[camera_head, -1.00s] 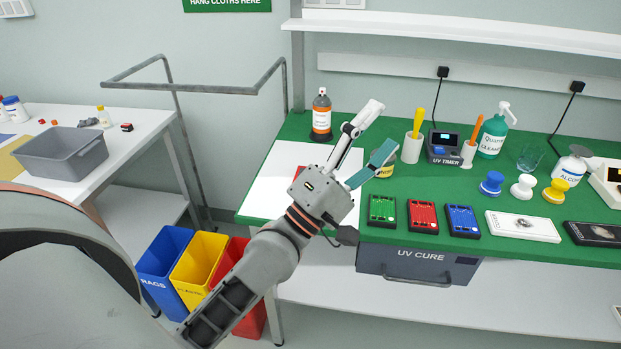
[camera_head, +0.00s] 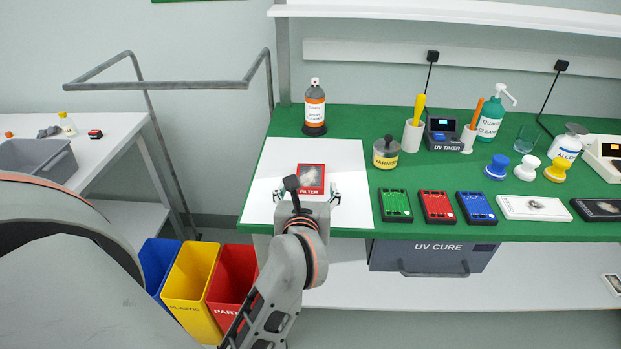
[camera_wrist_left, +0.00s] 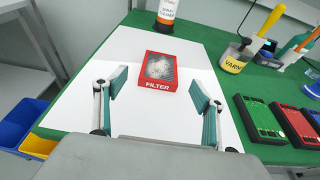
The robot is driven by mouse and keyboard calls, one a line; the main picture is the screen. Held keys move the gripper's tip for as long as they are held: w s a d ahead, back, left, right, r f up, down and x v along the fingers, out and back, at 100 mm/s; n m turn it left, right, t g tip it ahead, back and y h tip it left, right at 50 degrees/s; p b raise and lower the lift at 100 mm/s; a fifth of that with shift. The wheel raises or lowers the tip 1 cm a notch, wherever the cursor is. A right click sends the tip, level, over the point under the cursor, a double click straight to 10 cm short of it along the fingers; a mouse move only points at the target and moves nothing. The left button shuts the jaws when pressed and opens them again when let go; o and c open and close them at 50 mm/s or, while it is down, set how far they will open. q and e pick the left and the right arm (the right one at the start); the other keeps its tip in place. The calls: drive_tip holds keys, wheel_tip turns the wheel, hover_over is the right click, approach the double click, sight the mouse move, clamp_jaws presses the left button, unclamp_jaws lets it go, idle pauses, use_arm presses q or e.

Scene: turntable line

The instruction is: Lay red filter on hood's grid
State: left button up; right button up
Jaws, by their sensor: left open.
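The red filter (camera_head: 311,178) lies flat on a white sheet on the green bench, its pale mesh middle facing up. In the left wrist view the filter (camera_wrist_left: 158,84) sits ahead of the fingers, with its FILTER label towards me. My left gripper (camera_head: 307,194) is open, at the near side of the filter. In the wrist view its two spread fingers (camera_wrist_left: 159,88) stand left and right of the filter's near end, with nothing held. I cannot make out a hood or its grid. My right gripper is not in view.
The white sheet (camera_head: 262,195) is otherwise clear. A spray bottle (camera_head: 315,112) stands behind it. A varnish jar (camera_head: 386,153) and a green block (camera_head: 395,205) stand to its right. Coloured bins (camera_head: 190,280) stand below left; a UV cure drawer (camera_head: 435,256) hangs under the bench.

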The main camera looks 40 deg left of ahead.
sight(310, 175)
use_arm(q)
drive_tip(key=x, duration=0.6)
drive_tip(key=shift+w+a+f, duration=0.1)
drive_tip(key=shift+w+f, duration=0.1)
drive_tip(key=shift+w, duration=0.05)
drive_tip(key=c, duration=1.3)
drive_tip(key=shift+r, duration=0.1)
